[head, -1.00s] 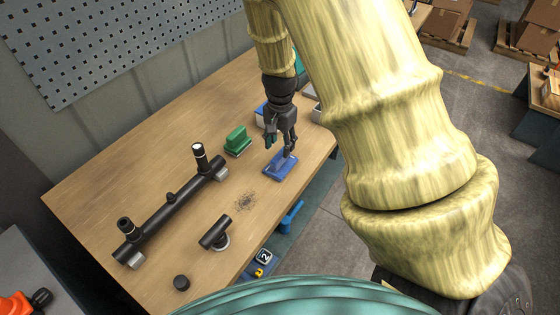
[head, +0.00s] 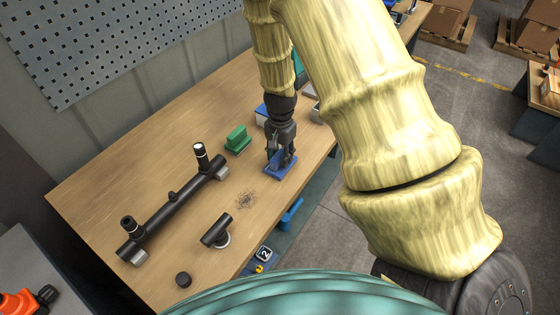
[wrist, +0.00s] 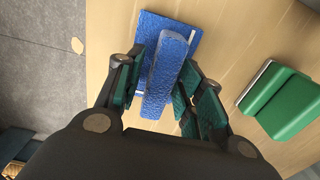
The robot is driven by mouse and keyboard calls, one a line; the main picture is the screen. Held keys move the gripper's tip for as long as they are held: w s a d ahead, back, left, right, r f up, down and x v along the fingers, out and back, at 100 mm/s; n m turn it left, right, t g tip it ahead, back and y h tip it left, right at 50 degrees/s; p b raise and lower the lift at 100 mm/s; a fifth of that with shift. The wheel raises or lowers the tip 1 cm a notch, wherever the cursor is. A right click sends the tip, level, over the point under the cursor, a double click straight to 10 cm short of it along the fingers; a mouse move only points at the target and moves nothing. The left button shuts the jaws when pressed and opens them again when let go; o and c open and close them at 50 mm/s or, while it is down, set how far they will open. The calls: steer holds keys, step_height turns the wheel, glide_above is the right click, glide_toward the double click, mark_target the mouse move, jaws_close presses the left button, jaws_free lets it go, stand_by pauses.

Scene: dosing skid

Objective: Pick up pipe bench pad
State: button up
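A blue pad (head: 281,174) with a raised grip bar lies flat on the wooden bench, near its right edge. The wrist view shows its flat blue base (wrist: 190,37) and its long grip bar (wrist: 166,75). My gripper (head: 280,160) is down over the pad. In the wrist view my gripper's green-lined fingers (wrist: 161,82) stand open on either side of the bar, close to it. I cannot see a firm squeeze on it. My fingers hide part of the pad in the head view.
A green block-shaped pad (head: 237,139) lies left of the blue pad, and also shows in the wrist view (wrist: 284,103). A black pipe assembly (head: 172,208), a black tee (head: 216,231) and a round cap (head: 183,280) are on the bench (head: 120,180).

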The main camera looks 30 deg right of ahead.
mark_target(280, 154)
jaws_close()
steer(key=shift+r, duration=0.1)
steer(key=shift+r, duration=0.4)
step_height(280, 154, up, 2)
steer(key=shift+s+a+r+b, duration=0.15)
steer(key=shift+r+b, duration=0.1)
steer(key=shift+b, duration=0.55)
steer(key=s+a+r+b, duration=0.1)
steer(key=s+a+b, duration=0.2)
steer(key=s+a, duration=0.8)
steer(key=shift+r, duration=0.3)
